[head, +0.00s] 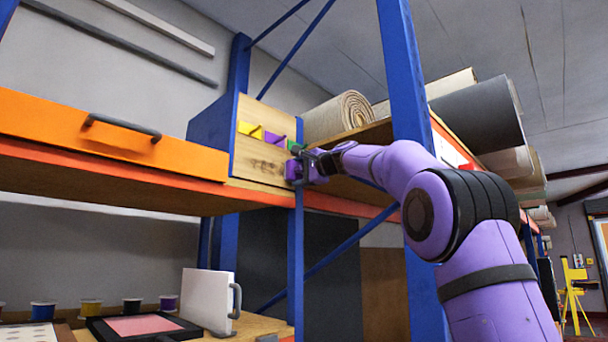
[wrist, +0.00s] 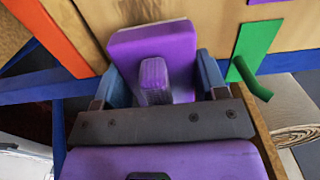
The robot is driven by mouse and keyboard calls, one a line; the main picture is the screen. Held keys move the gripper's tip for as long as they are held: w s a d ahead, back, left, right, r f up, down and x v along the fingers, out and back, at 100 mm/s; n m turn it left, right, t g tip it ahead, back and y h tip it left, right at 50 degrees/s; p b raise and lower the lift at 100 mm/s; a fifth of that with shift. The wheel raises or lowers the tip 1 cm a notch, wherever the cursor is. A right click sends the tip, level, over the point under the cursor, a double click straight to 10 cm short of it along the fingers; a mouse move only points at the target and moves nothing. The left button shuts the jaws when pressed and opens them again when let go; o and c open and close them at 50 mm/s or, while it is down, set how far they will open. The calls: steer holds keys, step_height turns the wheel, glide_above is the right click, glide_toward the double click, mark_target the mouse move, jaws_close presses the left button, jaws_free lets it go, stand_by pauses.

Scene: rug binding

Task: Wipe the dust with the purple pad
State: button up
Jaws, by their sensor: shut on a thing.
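The purple pad (wrist: 180,40) has a block-like handle (wrist: 155,82) on its back. My gripper (wrist: 157,85) is shut on the handle, with a finger on each side of it. In the head view, my gripper (head: 307,167) and the pad (head: 291,171) are at the right edge of the wooden panel (head: 243,168). Dark smudges that look like the dust (head: 268,164) lie on the panel to the left of the pad. I cannot tell whether the pad touches the panel. Its front face is hidden.
Yellow (head: 250,130), purple (head: 274,138) and green (head: 293,146) plates with pegs sit on the panel above. A blue upright (head: 298,245) stands below my gripper. An orange drawer front (head: 105,135) is at left, rolled rugs (head: 340,115) at right.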

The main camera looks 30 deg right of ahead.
mark_target(242, 159)
steer(key=shift+s+a, duration=1)
steer(key=shift+a, duration=2)
steer(key=shift+s+a, duration=1)
steer(key=shift+a, duration=1.95)
steer(key=shift+s+a, duration=1)
steer(key=shift+a, duration=2)
steer(key=v, duration=0.6)
steer(key=v, duration=0.3)
steer(key=shift+w, duration=0.1)
steer(key=shift+x, duration=3.4)
steer(key=shift+w+a, duration=0.3)
steer(key=shift+w, duration=0.2)
